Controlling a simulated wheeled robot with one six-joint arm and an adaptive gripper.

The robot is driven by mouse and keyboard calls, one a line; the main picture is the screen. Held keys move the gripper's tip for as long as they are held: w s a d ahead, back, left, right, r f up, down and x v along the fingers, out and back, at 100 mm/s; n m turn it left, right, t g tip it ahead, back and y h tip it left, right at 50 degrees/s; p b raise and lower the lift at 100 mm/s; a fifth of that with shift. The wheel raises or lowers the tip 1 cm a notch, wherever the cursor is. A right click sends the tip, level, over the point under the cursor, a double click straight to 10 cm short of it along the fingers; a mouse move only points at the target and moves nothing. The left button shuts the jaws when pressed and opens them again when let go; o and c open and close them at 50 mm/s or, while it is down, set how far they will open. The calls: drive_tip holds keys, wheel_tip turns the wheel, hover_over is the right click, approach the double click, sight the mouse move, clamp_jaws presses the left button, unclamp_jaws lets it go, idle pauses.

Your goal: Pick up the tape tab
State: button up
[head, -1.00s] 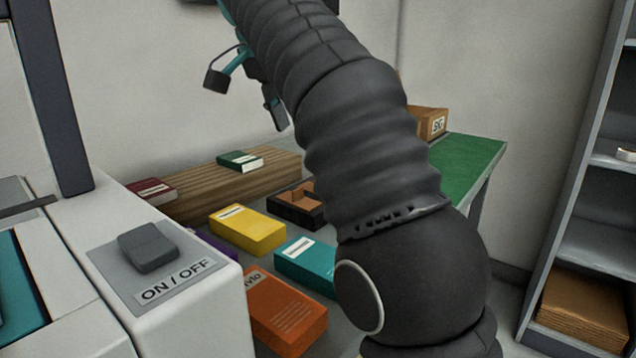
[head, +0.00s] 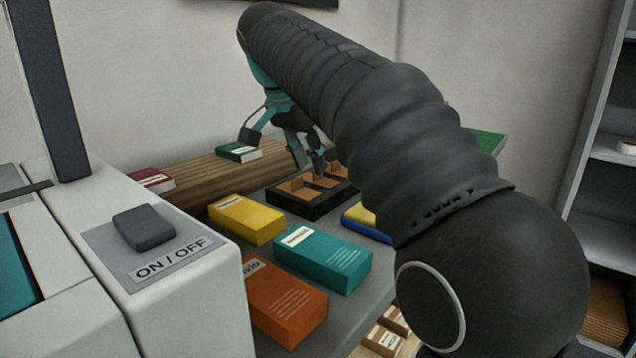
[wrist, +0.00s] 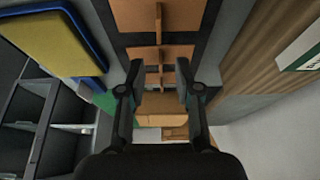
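I cannot make out a separate tape tab for certain. A black tray (head: 310,207) with brown compartments lies on the grey surface in the head view. In the wrist view its brown panels (wrist: 185,17) with thin upright dividers run up the middle, beyond my fingers. My gripper (head: 285,145) hangs above the far side of the tray in the head view. In the wrist view my gripper (wrist: 160,86) is open, its two fingers apart with nothing seen between them. The arm hides part of the area right of the tray.
Yellow (head: 246,219), teal (head: 322,258) and orange (head: 285,302) boxes lie in front of the tray. A blue-edged yellow pad (head: 364,221) is to its right. A white machine (head: 190,315) stands front left.

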drive_tip(key=shift+x, duration=1.3)
clamp_jaws()
drive_tip(key=shift+r, duration=0.2)
wheel_tip(320, 180, up, 4)
drive_tip(key=shift+r+p, duration=0.2)
drive_tip(key=shift+p, duration=0.5)
drive_tip(key=d+r, duration=0.6)
drive_tip(key=d, duration=0.5)
drive_tip(key=shift+w+d+r, duration=0.15)
drive_tip(key=shift+w+d, duration=0.05)
drive_tip(key=shift+d, duration=0.1)
